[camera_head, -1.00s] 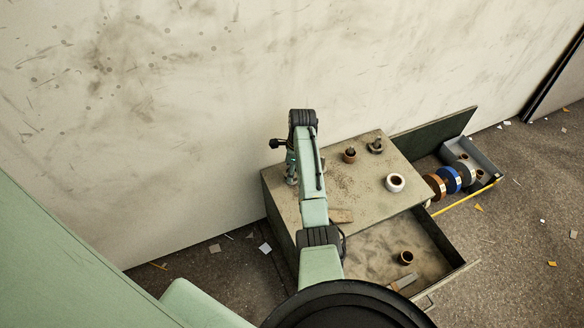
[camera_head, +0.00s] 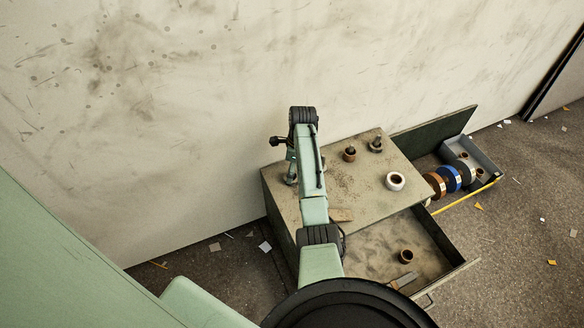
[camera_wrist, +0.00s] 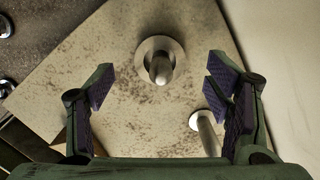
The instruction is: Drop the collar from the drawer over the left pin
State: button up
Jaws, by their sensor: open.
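A brown ring-like collar (camera_head: 406,256) stands in the open drawer (camera_head: 437,240) of the cabinet in the head view. A brown-based pin (camera_head: 350,154) and a grey-flanged pin (camera_head: 376,146) stand on the cabinet top (camera_head: 345,185). My gripper (camera_wrist: 160,78) is open and empty, its fingers wide apart. A second metal pin (camera_wrist: 206,132) is beside the right finger.
A flat piece (camera_head: 404,280) lies in the drawer. Coloured rolls (camera_head: 453,178) and a grey bin (camera_head: 484,162) stand at right. The wall is close behind.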

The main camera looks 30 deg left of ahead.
notch_tip(320, 180, up, 12)
jog(key=d, duration=0.1)
jog(key=shift+w+f, duration=0.2)
jog(key=shift+w, duration=0.05)
jog(key=shift+d, duration=0.1)
dwell(0.4)
